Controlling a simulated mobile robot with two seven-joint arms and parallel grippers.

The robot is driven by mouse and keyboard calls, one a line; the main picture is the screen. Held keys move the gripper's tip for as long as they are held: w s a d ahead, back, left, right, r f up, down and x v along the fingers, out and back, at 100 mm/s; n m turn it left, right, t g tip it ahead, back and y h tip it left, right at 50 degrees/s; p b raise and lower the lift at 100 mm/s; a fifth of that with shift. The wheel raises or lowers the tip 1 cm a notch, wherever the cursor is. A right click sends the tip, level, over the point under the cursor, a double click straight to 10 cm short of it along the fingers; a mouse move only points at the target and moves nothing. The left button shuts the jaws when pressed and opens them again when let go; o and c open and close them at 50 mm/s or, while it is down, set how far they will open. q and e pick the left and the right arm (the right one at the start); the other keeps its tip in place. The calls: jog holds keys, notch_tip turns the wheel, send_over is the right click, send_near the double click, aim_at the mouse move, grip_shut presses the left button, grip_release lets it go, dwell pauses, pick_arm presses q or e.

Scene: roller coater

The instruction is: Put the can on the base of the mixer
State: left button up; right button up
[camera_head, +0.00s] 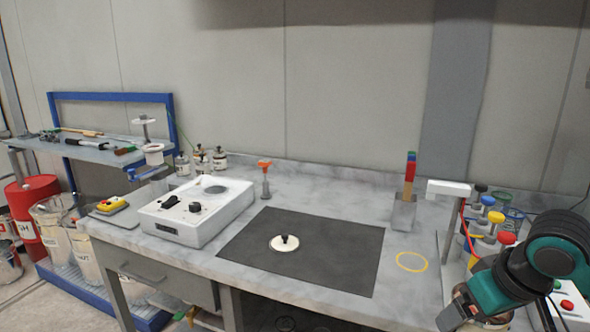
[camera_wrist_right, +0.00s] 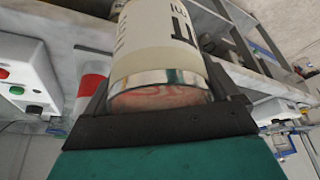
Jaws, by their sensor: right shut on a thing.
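The can (camera_wrist_right: 160,45) is white with black lettering and a shiny metal rim. It sits between the two dark fingers of my right gripper (camera_wrist_right: 160,115), which is shut on it. The end towards the wrist camera shows a pinkish-brown surface with red streaks. In the head view my right gripper (camera_head: 455,315) is low at the right edge of the bench, and I cannot make out the can clearly there. A white-topped stand (camera_head: 448,188) with a red cable rises beside the arm; I cannot tell for sure that it is the mixer. My left gripper is not in view.
A round lid (camera_head: 285,243) with a black knob lies on the dark mat (camera_head: 345,265). A white device (camera_head: 190,218) stands left of it. Colour-topped containers (camera_head: 488,225) crowd the right. A yellow ring (camera_head: 411,261) marks clear bench near a grey holder (camera_head: 403,213).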

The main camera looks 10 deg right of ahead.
jog(key=w+a+f, duration=0.2)
jog(key=w+a, duration=0.1)
jog(key=a, duration=1.2)
jog(key=shift+a+f+m, duration=0.15)
jog(key=shift+m, duration=0.25)
jog(key=shift+w, duration=0.1)
